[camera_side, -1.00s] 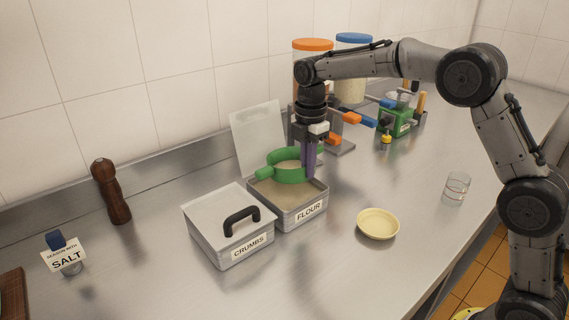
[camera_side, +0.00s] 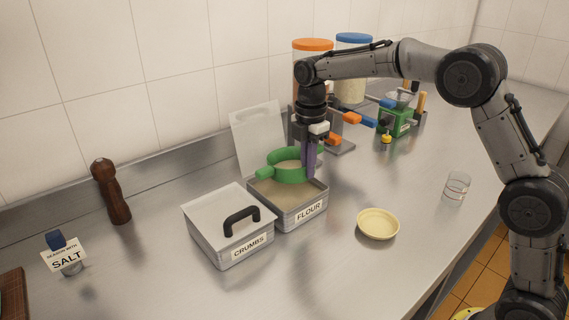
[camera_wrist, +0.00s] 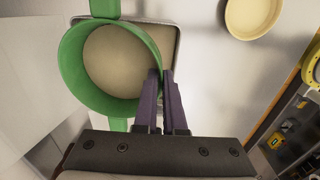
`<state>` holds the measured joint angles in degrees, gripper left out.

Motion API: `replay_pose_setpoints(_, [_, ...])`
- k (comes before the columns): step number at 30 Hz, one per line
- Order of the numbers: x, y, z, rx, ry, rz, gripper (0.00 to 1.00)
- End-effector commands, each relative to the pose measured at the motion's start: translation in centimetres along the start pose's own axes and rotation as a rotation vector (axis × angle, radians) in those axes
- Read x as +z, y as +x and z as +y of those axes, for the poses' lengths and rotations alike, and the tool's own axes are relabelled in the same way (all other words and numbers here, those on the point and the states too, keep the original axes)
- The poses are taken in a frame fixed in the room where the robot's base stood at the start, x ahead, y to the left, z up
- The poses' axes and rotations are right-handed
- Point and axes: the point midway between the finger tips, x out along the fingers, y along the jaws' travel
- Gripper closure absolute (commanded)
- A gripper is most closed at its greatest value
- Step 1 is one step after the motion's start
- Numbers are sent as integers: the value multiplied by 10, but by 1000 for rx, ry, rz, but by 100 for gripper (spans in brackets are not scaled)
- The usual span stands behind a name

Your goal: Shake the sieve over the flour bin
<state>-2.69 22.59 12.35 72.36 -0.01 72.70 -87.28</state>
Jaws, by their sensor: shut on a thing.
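In the wrist view the fingers of my gripper (camera_wrist: 160,100) pinch the wall of the sieve (camera_wrist: 66,62). Tan flour shows through the ring and in the bin around it. The metal bin (camera_wrist: 172,32) extends behind the sieve. Whether the sieve touches the flour cannot be told.
The lidded crumbs bin (camera_side: 218,212) with a black handle adjoins the flour bin on the left. A yellow bowl (camera_side: 378,224) and a glass (camera_side: 457,186) stand right. A pepper mill (camera_side: 111,190) stands left.

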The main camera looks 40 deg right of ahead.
Motion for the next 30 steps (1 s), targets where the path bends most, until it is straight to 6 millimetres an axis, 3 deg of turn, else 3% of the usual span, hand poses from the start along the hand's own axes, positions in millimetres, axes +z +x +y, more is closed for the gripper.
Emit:
replay_pose_setpoints(10, [5,-1,0,2,-1,0,100])
replay_pose_setpoints(30, [-10,-25,0,2,-1,0,100])
